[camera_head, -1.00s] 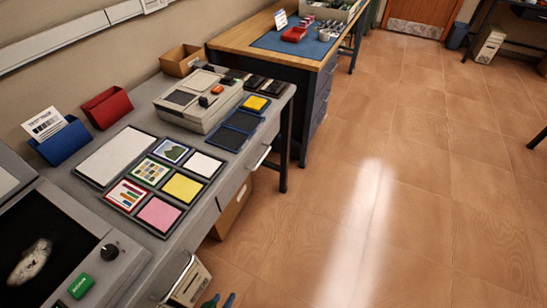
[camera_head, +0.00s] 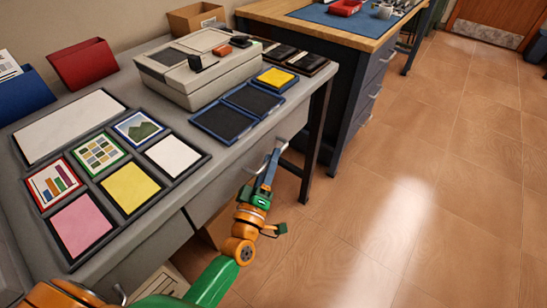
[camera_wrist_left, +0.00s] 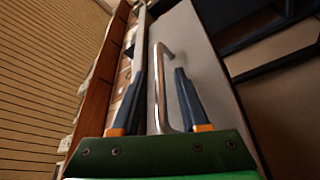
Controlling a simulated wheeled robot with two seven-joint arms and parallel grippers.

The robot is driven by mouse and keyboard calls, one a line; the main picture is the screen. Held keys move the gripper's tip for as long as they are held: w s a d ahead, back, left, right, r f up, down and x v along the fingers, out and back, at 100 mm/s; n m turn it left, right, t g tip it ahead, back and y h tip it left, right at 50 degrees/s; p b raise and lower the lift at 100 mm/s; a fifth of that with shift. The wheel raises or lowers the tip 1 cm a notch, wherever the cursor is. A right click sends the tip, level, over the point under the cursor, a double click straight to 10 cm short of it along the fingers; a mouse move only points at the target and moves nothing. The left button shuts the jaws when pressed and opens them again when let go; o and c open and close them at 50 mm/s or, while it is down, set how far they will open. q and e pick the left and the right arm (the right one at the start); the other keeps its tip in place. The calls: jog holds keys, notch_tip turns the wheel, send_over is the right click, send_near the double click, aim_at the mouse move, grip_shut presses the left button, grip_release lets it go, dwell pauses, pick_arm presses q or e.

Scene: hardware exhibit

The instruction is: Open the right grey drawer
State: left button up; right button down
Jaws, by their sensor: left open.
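The right grey drawer (camera_head: 215,195) is in the front of the grey desk and looks shut. The grey drawer front (camera_wrist_left: 195,50) lies behind the handle. I cannot tell whether a finger touches the handle. In the head view the gripper largely hides the handle. My right gripper is not in view.
The desk top holds a beige device (camera_head: 195,70), blue trays (camera_head: 225,122) and a board of coloured cards (camera_head: 130,187). A dark workbench (camera_head: 350,85) stands beyond the desk's black leg (camera_head: 318,130). The tiled floor (camera_head: 450,190) at right is clear.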

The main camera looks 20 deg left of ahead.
pick_arm(q)
jog(key=shift+w+r, duration=0.1)
jog(key=shift+w, duration=0.45)
jog(key=shift+c, duration=0.2)
grip_shut()
dwell(0.9)
